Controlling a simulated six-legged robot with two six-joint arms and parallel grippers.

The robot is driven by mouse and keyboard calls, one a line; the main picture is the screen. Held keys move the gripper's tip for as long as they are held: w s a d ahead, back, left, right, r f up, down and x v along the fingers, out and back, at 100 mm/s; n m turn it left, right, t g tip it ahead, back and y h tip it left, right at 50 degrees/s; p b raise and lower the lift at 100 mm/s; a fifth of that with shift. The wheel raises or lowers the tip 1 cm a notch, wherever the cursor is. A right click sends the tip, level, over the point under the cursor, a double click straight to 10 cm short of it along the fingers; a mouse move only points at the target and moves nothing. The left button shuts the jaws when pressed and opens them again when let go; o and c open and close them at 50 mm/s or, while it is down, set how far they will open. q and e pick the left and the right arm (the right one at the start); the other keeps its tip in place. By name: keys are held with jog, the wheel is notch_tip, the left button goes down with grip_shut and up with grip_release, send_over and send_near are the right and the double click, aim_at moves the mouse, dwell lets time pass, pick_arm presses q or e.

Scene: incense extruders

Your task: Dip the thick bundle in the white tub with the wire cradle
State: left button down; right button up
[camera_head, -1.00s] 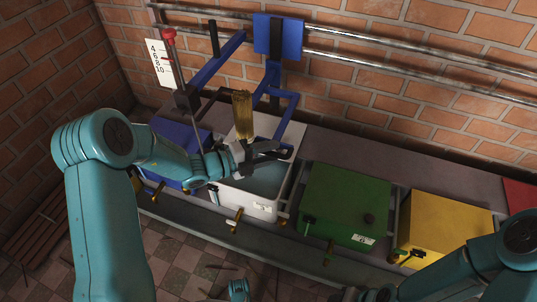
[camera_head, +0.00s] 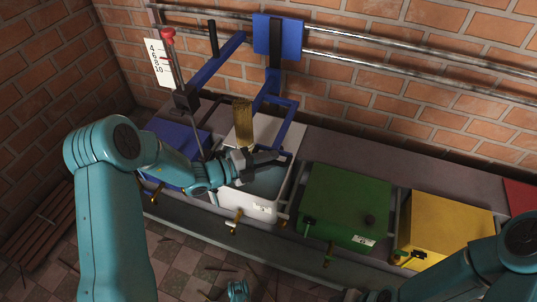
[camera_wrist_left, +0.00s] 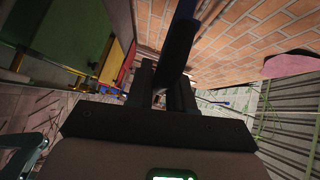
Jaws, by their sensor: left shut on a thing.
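The white tub (camera_head: 233,203) stands on the bench with grey-blue liquid inside. The blue wire cradle (camera_head: 289,123) hangs around the tub's back and right side. In the left wrist view a dark bar (camera_wrist_left: 178,40) rises past the gripper, and the bundle is not clear. My right gripper (camera_head: 357,294) is dark and cut off at the bottom edge.
A green box (camera_head: 345,195) and a yellow box (camera_head: 445,222) stand right of the tub. A blue box (camera_head: 180,140) is left. A red-knobbed rod (camera_head: 172,65) stands behind my left arm. Metal rails (camera_head: 400,75) cross the brick wall.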

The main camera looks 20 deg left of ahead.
pick_arm(q)
notch_tip(320, 180, down, 12)
jog(key=b, duration=0.3)
jog(key=shift+f, duration=0.25)
pick_arm(e)
jog(key=shift+w+d+f, duration=0.1)
jog(key=shift+w+f, duration=0.1)
jog(key=shift+f, duration=0.4)
jog(key=shift+w+d+f, duration=0.1)
jog(key=shift+w+f, duration=0.1)
jog(key=shift+f, duration=0.35)
jog(key=shift+w+d+f, duration=0.1)
jog(key=shift+w+f, duration=0.1)
jog(key=shift+f, duration=0.4)
pick_arm(q)
jog(key=shift+s+f, duration=0.1)
jog(key=c, duration=1.1)
grip_release()
jog(key=shift+f, duration=0.1)
jog(key=p+v, duration=0.4)
jog(key=v, duration=1.2)
jog(key=shift+r+p, duration=0.2)
jog(key=shift+p, duration=0.15)
pick_arm(e)
jog(key=r, duration=0.1)
jog(key=s+r, duration=0.1)
jog(key=r, duration=0.1)
jog(key=a+r, duration=0.1)
jog(key=shift+s+r, duration=0.2)
jog(key=shift+r, duration=0.15)
